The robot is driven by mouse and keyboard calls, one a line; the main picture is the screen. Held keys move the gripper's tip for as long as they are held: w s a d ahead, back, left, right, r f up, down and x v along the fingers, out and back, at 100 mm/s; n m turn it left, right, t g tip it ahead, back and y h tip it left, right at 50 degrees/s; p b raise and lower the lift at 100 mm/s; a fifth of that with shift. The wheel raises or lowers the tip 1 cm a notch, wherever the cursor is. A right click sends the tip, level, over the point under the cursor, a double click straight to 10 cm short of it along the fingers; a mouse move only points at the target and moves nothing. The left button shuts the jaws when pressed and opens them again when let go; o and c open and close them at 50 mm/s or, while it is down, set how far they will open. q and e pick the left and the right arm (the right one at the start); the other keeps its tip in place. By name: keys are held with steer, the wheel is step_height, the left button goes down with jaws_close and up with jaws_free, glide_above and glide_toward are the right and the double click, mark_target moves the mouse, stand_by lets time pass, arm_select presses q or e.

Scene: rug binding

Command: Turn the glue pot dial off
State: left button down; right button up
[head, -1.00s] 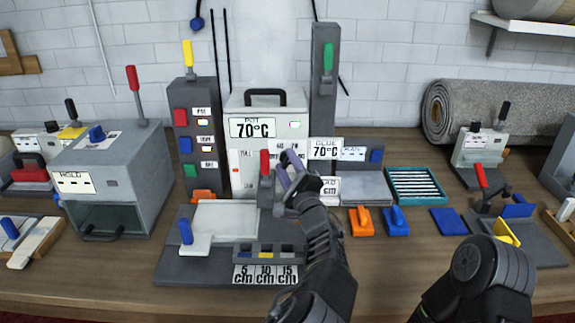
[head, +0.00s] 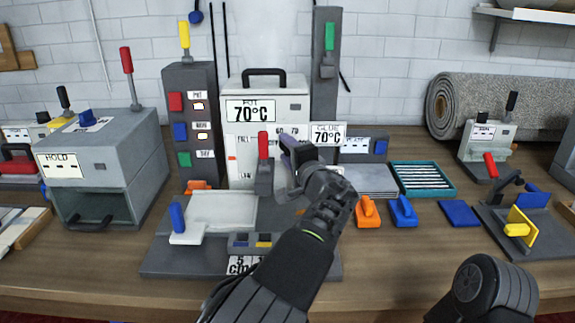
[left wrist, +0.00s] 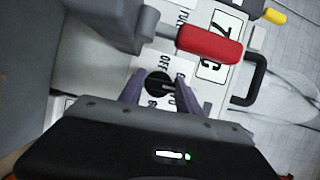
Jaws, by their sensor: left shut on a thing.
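The glue pot (head: 240,103) is a white box with a black top handle and a "POT 70°C" sign, standing at the back middle of the bench. In the left wrist view its dial (left wrist: 158,84) is a small round black knob on a white plate, with "OFF" and numbers printed around it. My left gripper (head: 289,146) is at the pot's front right. In the left wrist view its purple fingers (left wrist: 158,92) are shut on the dial, one on each side. In the head view the gripper hides the dial. My right gripper is out of view.
A red-handled lever (head: 263,147) stands close left of my left gripper; its red handle also shows in the left wrist view (left wrist: 210,45). A grey post with a green handle (head: 329,38) rises behind. Orange (head: 367,212) and blue (head: 402,211) tools lie right of my forearm.

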arm_select(q)
steer(key=n+b, duration=0.1)
steer(key=n+g+b, duration=0.1)
steer(key=n+b, duration=0.1)
steer(key=shift+f+h, duration=0.25)
steer(key=shift+h, duration=0.15)
steer(key=n+g+h+b, duration=0.1)
steer(key=n+b, duration=0.2)
steer(key=shift+a, duration=0.1)
steer(key=n+g+h+b, duration=0.1)
steer(key=n+h+b, duration=0.1)
steer(key=n, duration=0.1)
steer(key=shift+n+h+b, duration=0.3)
steer(key=shift+n+b, duration=0.1)
steer(key=n+h+b, duration=0.2)
steer(key=n, duration=0.1)
steer(key=shift+r, duration=0.15)
steer(key=c, duration=1.1)
jaws_free()
steer(key=shift+r, duration=0.1)
